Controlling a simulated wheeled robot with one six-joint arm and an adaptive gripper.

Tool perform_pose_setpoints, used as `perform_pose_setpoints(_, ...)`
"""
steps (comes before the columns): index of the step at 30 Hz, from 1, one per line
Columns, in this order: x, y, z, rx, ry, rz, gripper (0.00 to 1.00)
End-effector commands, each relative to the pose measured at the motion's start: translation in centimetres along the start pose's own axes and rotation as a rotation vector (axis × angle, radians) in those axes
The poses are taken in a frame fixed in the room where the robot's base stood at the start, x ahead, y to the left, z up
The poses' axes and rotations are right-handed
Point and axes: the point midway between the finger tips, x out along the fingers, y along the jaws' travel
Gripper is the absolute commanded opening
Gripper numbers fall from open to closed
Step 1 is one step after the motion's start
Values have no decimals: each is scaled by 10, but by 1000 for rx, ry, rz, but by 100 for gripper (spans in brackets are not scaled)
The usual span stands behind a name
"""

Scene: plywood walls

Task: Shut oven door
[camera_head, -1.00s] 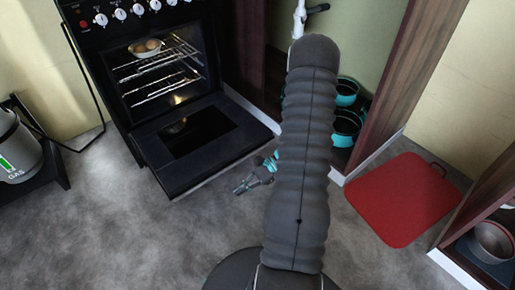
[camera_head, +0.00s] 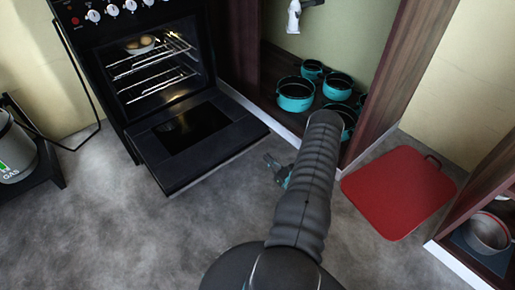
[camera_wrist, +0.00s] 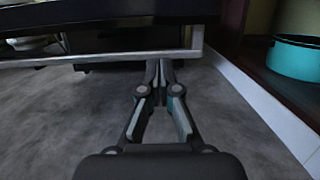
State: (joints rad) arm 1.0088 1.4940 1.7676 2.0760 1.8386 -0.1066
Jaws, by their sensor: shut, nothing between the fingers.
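The black oven door (camera_head: 234,137) hangs open, folded down nearly flat in front of the oven (camera_head: 150,65). My gripper (camera_head: 268,160) is low over the floor, just off the door's front right corner, with its fingers shut and empty. In the wrist view, the fingertips (camera_wrist: 160,68) point forward at the door's pale metal front edge (camera_wrist: 100,57), near its right end. The dark door (camera_wrist: 100,17) spans the top of that view. I cannot tell whether the fingertips touch it.
Teal pots (camera_head: 296,94) stand in the open cabinet to the right. A red board (camera_head: 400,192) lies on the floor at right. A gas cylinder (camera_head: 16,150) stands at left. A bowl (camera_head: 140,46) sits on the oven rack. The floor before the door is clear.

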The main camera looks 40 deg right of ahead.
Motion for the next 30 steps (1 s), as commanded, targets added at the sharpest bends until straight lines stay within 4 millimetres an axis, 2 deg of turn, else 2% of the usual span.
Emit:
perform_pose_setpoints(5,21,1,2,-2,-5,4,0)
perform_pose_setpoints(12,63,2,2,-2,-4,6,0)
perform_pose_setpoints(18,88,1,2,-1,-3,4,0)
perform_pose_setpoints(24,97,1,1,-1,-2,2,0)
perform_pose_setpoints(30,98,1,1,0,-2,2,0)
